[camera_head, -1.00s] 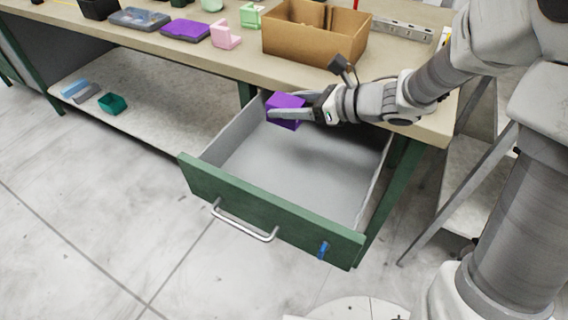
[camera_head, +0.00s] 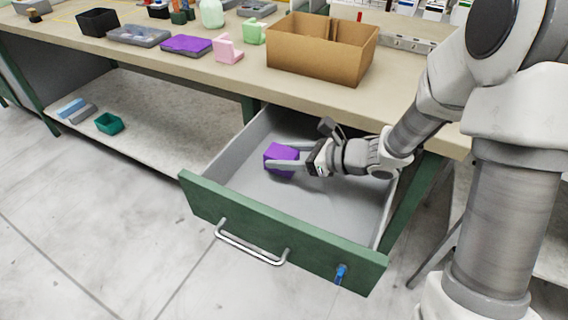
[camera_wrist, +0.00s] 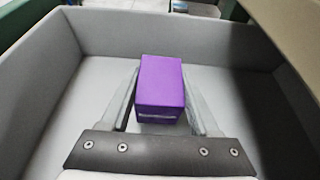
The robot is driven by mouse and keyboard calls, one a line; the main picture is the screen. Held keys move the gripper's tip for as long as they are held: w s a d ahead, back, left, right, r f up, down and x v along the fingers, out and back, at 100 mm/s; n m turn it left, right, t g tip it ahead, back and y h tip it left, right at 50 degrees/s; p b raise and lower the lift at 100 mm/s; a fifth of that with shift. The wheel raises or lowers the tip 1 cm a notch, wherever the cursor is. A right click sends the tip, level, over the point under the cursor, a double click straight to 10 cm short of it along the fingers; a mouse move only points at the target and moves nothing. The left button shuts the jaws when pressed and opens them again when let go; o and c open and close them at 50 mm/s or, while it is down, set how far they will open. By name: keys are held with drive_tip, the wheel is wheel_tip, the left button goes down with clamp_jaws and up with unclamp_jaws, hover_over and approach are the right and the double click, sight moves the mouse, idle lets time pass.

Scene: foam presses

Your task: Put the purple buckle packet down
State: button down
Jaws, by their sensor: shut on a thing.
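The purple buckle packet (camera_head: 281,158) is a small purple box inside the open drawer (camera_head: 240,188). It also shows in the wrist view (camera_wrist: 161,88), between the two fingers. My gripper (camera_head: 284,161) is shut on the packet, one finger on each side. The arm reaches in from the right. The packet is within the drawer walls, over the left rear part of the floor. I cannot tell whether its underside touches the drawer floor.
The drawer has a green front with a metal handle (camera_head: 250,246) and a blue tag (camera_head: 340,274). Its grey floor is otherwise bare. Above is the bench top with a cardboard box (camera_head: 318,60), a purple case (camera_head: 186,44) and a pink holder (camera_head: 228,50). A teal bin (camera_head: 109,123) sits on the lower shelf.

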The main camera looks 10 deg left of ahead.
drive_tip(key=shift+f, duration=0.85)
drive_tip(key=shift+f+b, duration=0.2)
drive_tip(key=shift+b, duration=0.15)
drive_tip(key=shift+c, duration=0.6)
unclamp_jaws()
drive_tip(key=shift+r, duration=0.15)
drive_tip(key=shift+r+p, duration=0.15)
drive_tip(key=shift+p, duration=0.25)
drive_tip(key=p+v, duration=0.2)
drive_tip(key=v, duration=1)
